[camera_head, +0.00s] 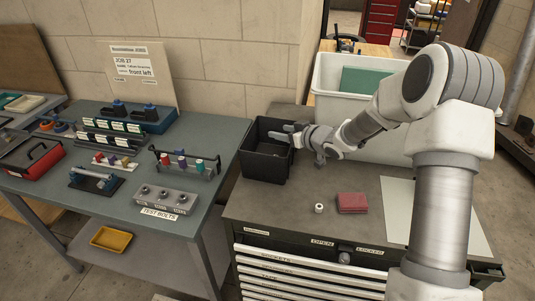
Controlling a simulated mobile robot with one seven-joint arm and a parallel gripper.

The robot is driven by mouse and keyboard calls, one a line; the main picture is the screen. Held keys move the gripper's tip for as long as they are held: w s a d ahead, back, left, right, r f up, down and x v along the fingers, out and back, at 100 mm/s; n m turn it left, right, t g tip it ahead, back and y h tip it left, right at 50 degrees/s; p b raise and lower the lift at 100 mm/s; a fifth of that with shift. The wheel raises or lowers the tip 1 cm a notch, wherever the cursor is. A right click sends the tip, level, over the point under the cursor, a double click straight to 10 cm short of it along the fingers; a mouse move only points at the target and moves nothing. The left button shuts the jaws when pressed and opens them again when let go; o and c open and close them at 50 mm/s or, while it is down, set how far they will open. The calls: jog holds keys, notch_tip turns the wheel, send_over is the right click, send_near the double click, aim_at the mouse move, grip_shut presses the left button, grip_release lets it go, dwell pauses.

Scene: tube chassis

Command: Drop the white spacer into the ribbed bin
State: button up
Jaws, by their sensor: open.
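The white spacer (319,208) is a small pale ring standing on the dark top of the drawer cabinet, left of a red block. A black bin (262,167) stands at the cabinet top's back left corner; I cannot make out ribs on it at this size. My gripper (282,133) is open, and its fingers reach over the black bin's right side near the rim. No object shows between the fingers. The bin's floor is mostly hidden. The spacer is apart from my gripper, nearer the front of the cabinet.
A red block (352,203) and a white sheet (397,208) lie on the cabinet top. A large white tub (326,82) with a green panel stands behind my arm. A workbench (226,142) at left holds fixtures, a red toolbox and labelled trays.

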jog(key=v, duration=1.6)
jog(key=shift+s+d+r, duration=0.15)
jog(key=shift+s+r, duration=0.1)
jog(key=shift+s, duration=0.05)
